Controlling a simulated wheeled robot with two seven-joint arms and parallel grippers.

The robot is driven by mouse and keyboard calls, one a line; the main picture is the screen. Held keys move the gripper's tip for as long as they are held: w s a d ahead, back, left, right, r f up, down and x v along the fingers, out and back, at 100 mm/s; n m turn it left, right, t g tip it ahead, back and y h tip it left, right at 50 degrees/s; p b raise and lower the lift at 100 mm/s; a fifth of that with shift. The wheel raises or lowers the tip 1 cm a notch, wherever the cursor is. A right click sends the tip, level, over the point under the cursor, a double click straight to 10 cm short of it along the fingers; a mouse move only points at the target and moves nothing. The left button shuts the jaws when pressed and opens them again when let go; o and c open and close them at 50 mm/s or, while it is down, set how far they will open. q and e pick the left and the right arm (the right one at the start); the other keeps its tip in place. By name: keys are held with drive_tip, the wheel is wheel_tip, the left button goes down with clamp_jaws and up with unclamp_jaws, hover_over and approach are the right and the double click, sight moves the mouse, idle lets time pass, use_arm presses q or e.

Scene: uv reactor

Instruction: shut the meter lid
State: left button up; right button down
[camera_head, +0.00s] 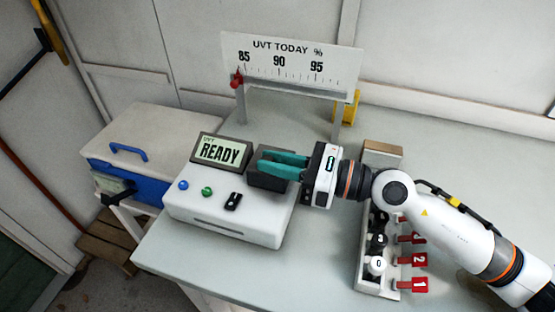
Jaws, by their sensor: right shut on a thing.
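The meter (225,225) is a white box on the table with a tilted display reading READY, a blue and a green button and a small black switch. A dark grey block that looks like the meter lid (268,181) is at its right rear top. My right gripper (264,164) reaches in from the right, its teal fingers over this lid and shut on it. The fingers and gripper body hide part of the lid, and I cannot tell whether it lies fully closed. My left gripper is not in view.
A scale board (290,68) marked UVT TODAY stands behind the meter. A rack with numbered black and white items (361,275) and red tags (413,286) is at right front. A blue box with a pale lid (130,130) is at left. The table's back right is clear.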

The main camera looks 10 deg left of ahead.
drive_tip(key=c, duration=1.3)
unclamp_jaws()
drive_tip(key=shift+f, duration=0.1)
drive_tip(key=shift+c, duration=0.2)
wheel_tip(320, 180, up, 10)
drive_tip(key=p, duration=0.2)
